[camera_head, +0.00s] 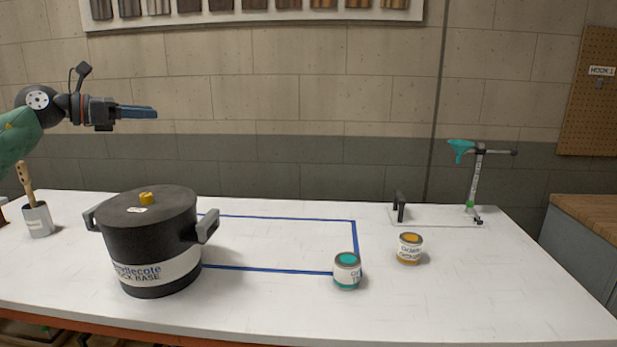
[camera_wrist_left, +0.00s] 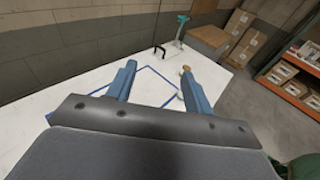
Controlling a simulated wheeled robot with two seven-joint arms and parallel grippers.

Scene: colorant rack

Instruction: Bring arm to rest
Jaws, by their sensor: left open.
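My left gripper (camera_head: 138,112) is raised in the air at the upper left of the head view, above the back left of the white table (camera_head: 285,295) and well clear of it. Its blue fingers point to the right. In the left wrist view its two fingers (camera_wrist_left: 158,88) stand apart with nothing held between them, and the table lies beyond them. My right gripper does not show in either view.
A black lidded pot (camera_head: 150,240) stands at the table's left, with a brush holder (camera_head: 38,220) beside it. A teal can (camera_head: 347,271) and an ochre can (camera_head: 409,248) stand right of a blue tape outline (camera_head: 285,219). A stand (camera_head: 475,180) rises at the back right.

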